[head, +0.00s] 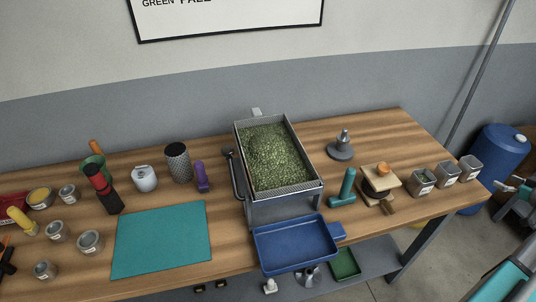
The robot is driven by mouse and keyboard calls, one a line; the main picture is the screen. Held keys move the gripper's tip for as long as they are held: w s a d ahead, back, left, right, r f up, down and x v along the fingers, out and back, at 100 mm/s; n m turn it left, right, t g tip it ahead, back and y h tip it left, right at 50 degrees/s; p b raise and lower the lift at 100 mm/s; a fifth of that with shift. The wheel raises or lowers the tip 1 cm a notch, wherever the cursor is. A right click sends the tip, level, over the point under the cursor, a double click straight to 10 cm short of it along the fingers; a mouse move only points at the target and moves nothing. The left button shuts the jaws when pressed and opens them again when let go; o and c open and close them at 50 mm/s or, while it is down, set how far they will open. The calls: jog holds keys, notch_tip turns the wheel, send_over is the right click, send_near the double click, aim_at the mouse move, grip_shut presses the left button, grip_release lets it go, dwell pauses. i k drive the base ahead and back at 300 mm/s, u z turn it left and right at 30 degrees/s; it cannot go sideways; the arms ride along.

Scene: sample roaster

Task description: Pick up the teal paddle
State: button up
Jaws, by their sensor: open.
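The teal paddle (346,187) is on the wooden table, right of the tray of green beans. Its thick handle rises at a tilt from a short flat part that reaches left at table level. Nothing touches its handle. My gripper (513,187) is at the right edge of the head view, beyond the table's right end, small and partly cut off by the frame. It is open, holds nothing that I can see, and is well apart from the paddle.
A bean tray (313,188) stands left of the paddle, with a blue tray (294,243) in front. A wooden stand with an orange knob (383,169) is close on its right. A grey weight-like piece (341,147) stands behind.

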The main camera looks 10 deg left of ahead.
aim_at(344, 197)
jog(key=k, duration=1)
